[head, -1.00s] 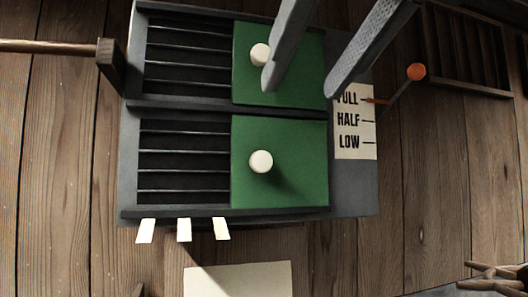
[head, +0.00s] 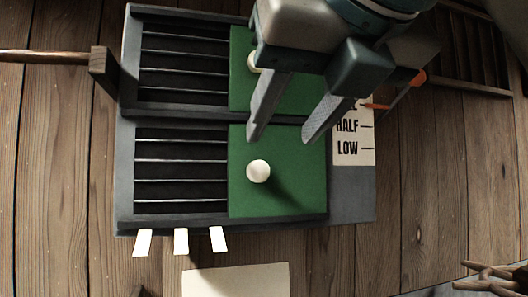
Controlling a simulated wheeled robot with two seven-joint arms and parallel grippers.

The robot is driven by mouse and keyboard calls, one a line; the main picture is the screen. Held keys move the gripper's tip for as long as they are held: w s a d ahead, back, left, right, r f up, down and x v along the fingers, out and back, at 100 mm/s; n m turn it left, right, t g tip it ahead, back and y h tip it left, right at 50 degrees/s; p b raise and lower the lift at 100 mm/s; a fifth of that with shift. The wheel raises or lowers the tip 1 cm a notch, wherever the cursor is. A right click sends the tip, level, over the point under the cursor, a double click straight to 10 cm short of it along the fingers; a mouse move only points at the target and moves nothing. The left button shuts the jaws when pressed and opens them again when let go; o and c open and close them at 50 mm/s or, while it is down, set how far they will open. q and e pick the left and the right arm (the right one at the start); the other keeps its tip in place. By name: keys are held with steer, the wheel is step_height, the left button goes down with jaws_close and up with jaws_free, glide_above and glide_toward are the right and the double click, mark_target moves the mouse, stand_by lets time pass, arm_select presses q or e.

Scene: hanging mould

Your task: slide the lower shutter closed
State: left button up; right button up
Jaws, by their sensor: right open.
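The lower shutter (head: 290,190) is a green panel with a white round knob (head: 258,171). It covers the right half of the lower opening, and the barred grille (head: 180,170) to its left is uncovered. The upper shutter (head: 290,98) is also green and at the right of its opening; my arm partly hides it and its knob. My right gripper (head: 277,138) is open, its fingers pointing down the picture, with the fingertips above and to the right of the lower knob and apart from it. My left gripper does not show.
A card marked HALF and LOW (head: 352,148) with an orange-tipped lever (head: 418,77) is at the right of the frame. A wooden-handled tool (head: 100,70) reaches in at left. White tabs (head: 181,241) hang below the frame, above a pale sheet (head: 236,281).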

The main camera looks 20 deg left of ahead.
mark_target(260, 168)
steer(key=p+x, duration=0.4)
steer(key=x, duration=0.5)
steer(key=shift+w+a+p, duration=0.25)
steer(key=shift+w+p, duration=0.05)
steer(key=shift+w, duration=0.05)
steer(key=shift+w+a+f, duration=0.35)
steer(key=shift+w, duration=0.15)
jaws_close()
